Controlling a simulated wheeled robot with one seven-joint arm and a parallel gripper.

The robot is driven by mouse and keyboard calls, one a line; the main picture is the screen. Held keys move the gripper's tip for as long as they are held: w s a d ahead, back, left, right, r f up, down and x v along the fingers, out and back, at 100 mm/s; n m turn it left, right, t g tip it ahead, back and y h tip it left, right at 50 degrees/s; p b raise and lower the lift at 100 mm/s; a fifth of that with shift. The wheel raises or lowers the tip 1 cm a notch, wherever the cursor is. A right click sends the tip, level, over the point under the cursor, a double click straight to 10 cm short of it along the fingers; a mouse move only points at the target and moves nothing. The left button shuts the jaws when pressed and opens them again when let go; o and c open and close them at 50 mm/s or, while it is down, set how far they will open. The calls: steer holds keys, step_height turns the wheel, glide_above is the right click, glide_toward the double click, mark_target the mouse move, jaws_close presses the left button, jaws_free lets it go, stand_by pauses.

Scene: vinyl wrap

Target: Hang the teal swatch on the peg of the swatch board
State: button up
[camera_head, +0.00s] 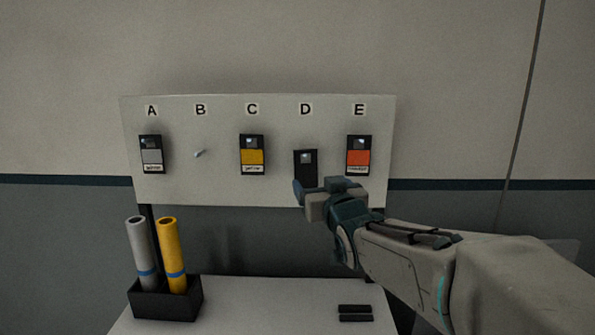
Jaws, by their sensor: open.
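The swatch board (225,188) is a pale panel with positions A to E. The peg at B (200,153) is bare. At D, a black swatch card (306,165) shows its upper part, lower than its neighbours. Its lower part is hidden behind my gripper, so I see no teal and cannot tell its colour. I cannot tell if it hangs on a peg. My gripper (321,187) is open, right at the lower part of this card. Whether the fingers touch it is unclear.
A grey swatch (151,155), a yellow swatch (252,155) and an orange swatch (359,155) hang at A, C and E. Below, a black box (166,302) holds a grey and a yellow roll. Dark bars (355,313) lie on the white table (265,305).

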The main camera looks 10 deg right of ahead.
mark_target(306, 167)
steer(key=w+p, duration=0.1)
steer(key=w, duration=0.2)
steer(key=w+p, duration=0.1)
steer(key=w, duration=0.3)
steer(key=w+p, duration=0.1)
steer(key=w, duration=0.3)
steer(key=shift+a, duration=0.35)
steer(key=c, duration=1)
steer(key=o, duration=1)
steer(key=s+b, duration=0.4)
steer(key=s, duration=0.9)
steer(key=shift+s+d, duration=0.35)
steer(key=shift+d, duration=0.05)
